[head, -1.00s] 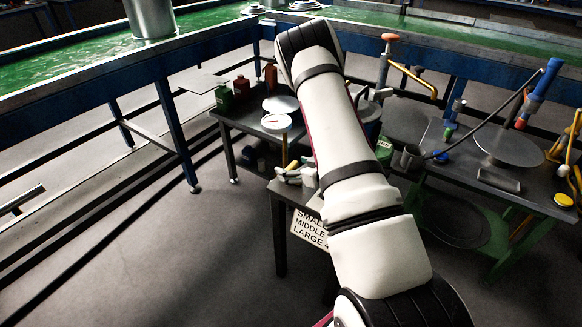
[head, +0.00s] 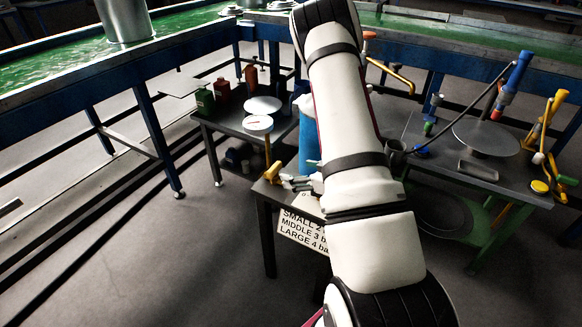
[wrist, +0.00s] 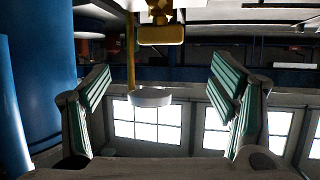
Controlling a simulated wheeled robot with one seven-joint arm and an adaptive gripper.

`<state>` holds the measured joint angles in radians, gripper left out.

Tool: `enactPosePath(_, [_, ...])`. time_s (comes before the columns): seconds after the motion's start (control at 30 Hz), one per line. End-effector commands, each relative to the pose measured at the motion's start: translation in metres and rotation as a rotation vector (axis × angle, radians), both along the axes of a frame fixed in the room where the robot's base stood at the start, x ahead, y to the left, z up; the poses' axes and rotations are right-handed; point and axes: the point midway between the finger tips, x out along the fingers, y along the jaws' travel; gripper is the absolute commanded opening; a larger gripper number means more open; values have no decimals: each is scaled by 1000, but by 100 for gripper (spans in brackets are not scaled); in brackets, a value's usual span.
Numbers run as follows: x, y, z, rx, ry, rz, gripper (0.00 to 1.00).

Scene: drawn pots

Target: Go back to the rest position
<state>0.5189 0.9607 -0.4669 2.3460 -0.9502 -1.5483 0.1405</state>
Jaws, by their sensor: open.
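My gripper (head: 290,183) is partly seen in the head view, to the left of my pale forearm, near the top of a small dark table (head: 262,194). In the wrist view my gripper (wrist: 160,78) has its two green-padded fingers spread wide, with nothing between them. A round white disc on a yellow post (head: 257,125) stands just behind it in the head view. The disc (wrist: 150,97) also shows in the wrist view, upside down, beyond the fingers. My arm hides part of the small table and what lies behind it.
A blue cylinder (head: 309,140) stands close behind my gripper; blue (wrist: 40,80) fills the wrist view's left side. A low table with bottles (head: 205,100) is behind left. A wheel table (head: 486,137) with tools is right. A lettered sign (head: 303,232) hangs in front. Floor at left is clear.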

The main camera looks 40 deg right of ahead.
Motion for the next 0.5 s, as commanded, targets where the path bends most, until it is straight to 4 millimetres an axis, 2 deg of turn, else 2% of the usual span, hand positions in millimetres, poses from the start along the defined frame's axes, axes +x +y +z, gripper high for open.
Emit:
enactPosePath(0.33, [4, -1, 3, -13, 8, -4, 78])
enactPosePath(0.5, [24, -4, 26, -91, 63, -40, 78])
